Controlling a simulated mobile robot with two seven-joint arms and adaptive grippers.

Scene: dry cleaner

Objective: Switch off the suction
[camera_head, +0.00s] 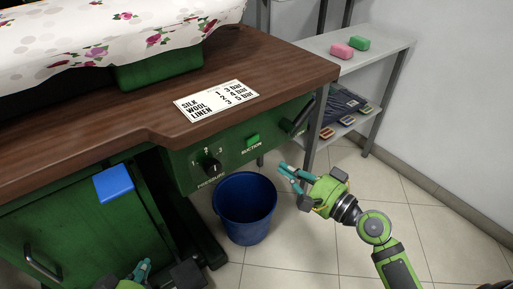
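The suction switch (252,140) is a small bright green rocker on the dark green front panel (225,150), above the label SUCTION. A black pressure knob (209,165) with marks 1, 2 and 3 sits to its left. My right gripper (284,174) is in front of the panel, below and to the right of the switch and apart from it. Its teal fingers look parted, with nothing between them. My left gripper (139,270) shows only in part at the bottom edge, near the green cabinet; its finger opening is not clear.
A blue bucket (245,208) stands on the floor below the panel. A card (216,99) lies on the brown worktop (160,128). A black handle (298,118) is right of the switch. A grey shelf (377,49) holds pink and green blocks. Tiled floor is clear at right.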

